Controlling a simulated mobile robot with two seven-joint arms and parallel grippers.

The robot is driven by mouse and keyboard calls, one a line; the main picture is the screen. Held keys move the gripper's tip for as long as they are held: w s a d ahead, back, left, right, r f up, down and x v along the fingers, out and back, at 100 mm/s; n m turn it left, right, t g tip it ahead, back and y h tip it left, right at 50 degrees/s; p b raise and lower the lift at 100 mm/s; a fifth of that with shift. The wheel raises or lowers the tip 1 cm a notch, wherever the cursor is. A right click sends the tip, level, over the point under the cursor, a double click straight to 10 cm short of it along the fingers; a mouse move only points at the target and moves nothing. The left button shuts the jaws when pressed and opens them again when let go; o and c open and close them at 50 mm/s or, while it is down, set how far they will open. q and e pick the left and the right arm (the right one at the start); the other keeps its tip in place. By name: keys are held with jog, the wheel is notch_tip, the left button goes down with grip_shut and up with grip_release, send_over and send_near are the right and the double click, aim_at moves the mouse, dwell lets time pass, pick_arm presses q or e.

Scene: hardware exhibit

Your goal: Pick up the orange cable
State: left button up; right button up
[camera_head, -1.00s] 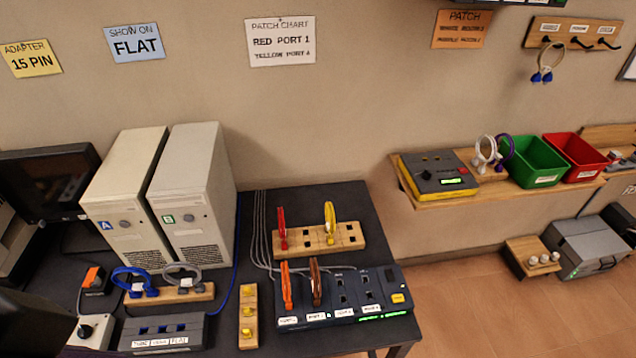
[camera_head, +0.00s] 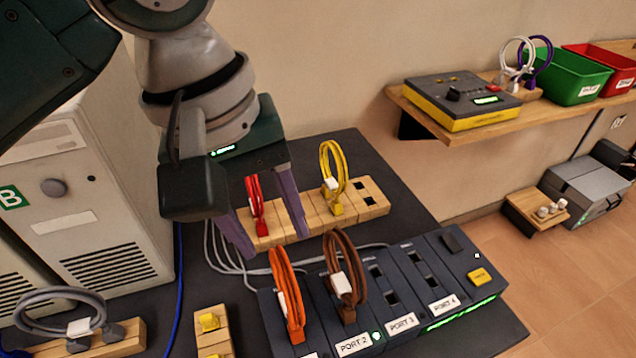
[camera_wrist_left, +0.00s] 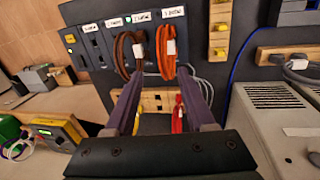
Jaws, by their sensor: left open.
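The orange cable (camera_head: 295,320) is an upright loop with a white tag, plugged into the leftmost part of the dark port box (camera_head: 458,258). It also shows in the left wrist view (camera_wrist_left: 167,66), ahead of the fingers and between them in the picture. My left gripper (camera_head: 273,243) is open, fingers pointing down, over the wooden rack just behind the orange cable. It appears apart from the cable and holds nothing. In the head view the red cable (camera_head: 254,195) shows between its fingers. My right gripper is not in view.
A brown cable (camera_head: 349,299) stands close to the right of the orange one. A yellow cable (camera_head: 341,165) stands in the wooden rack (camera_head: 372,199). The grey computer tower (camera_head: 100,200) is left of my arm. A wooden block with yellow parts (camera_head: 211,323) lies front left.

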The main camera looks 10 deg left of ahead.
aim_at(285, 261)
pick_arm(q)
jog(key=shift+w+f, duration=0.2)
jog(key=shift+f, duration=0.4)
jog(key=f, duration=0.3)
jog(key=shift+d+f+b, duration=0.2)
jog(key=shift+d+b, duration=0.1)
jog(key=shift+d, duration=0.05)
jog(key=f, duration=0.5)
jog(key=shift+d+f+b, duration=0.3)
jog(key=shift+d+b, duration=0.05)
jog(key=shift+b, duration=0.05)
jog(key=shift+c, duration=0.4)
grip_shut()
